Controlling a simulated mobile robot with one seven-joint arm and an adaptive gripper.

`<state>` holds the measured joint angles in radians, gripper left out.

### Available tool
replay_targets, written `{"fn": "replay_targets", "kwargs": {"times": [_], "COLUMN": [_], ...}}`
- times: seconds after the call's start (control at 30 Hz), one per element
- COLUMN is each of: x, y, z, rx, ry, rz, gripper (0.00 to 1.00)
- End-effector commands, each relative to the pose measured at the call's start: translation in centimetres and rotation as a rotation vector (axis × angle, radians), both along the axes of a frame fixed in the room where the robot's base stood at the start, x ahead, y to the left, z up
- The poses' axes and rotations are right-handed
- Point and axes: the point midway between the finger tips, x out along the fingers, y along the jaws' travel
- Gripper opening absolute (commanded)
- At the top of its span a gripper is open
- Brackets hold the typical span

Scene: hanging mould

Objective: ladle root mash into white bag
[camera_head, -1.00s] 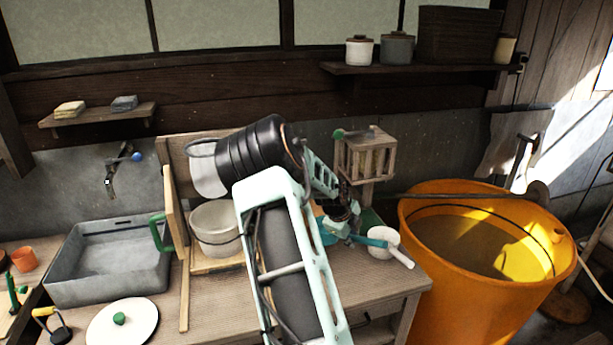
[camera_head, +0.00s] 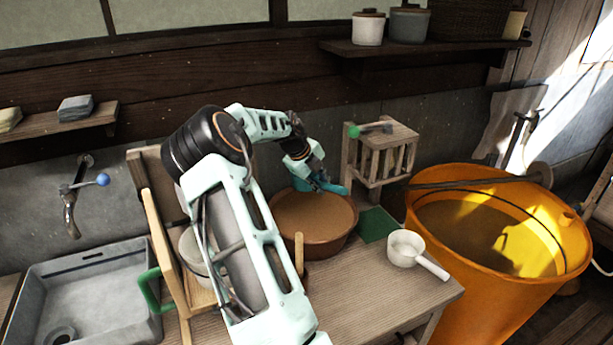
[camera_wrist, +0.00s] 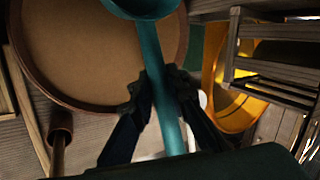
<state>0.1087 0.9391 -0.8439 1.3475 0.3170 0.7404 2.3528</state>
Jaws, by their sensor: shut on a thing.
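A round brown bowl of tan mash (camera_head: 312,213) stands on the wooden table, and it fills the upper left of the wrist view (camera_wrist: 92,45). My gripper (camera_head: 308,172) is shut on the handle of a teal ladle (camera_head: 325,184). In the wrist view, my fingers (camera_wrist: 163,88) close around the handle (camera_wrist: 163,100), and the ladle's head is cut off at the top edge. The ladle is over the bowl's far side; whether it touches the mash, I cannot tell. I cannot make out the white bag; my arm covers the area left of the bowl.
A wooden stand (camera_head: 135,178) with a pale pot (camera_head: 190,245) is partly behind my arm. Right of the bowl are a slatted wooden box (camera_head: 382,150), a green mat (camera_head: 377,224) and a white dipper (camera_head: 405,247). A large orange tub (camera_head: 500,290) stands right; a grey sink (camera_head: 95,290) is left.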

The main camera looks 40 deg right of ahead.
Motion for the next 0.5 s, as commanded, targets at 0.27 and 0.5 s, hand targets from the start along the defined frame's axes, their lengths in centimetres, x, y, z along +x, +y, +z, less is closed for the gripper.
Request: {"fn": "replay_targets", "kwargs": {"times": [0.27,0.5], "x": [0.0,0.0], "y": [0.0,0.0], "z": [-0.4,-2.9], "rx": [0.000,0.000], "ry": [-0.001,-0.001], "rz": [-0.001,0.000], "gripper": [0.00,0.00]}}
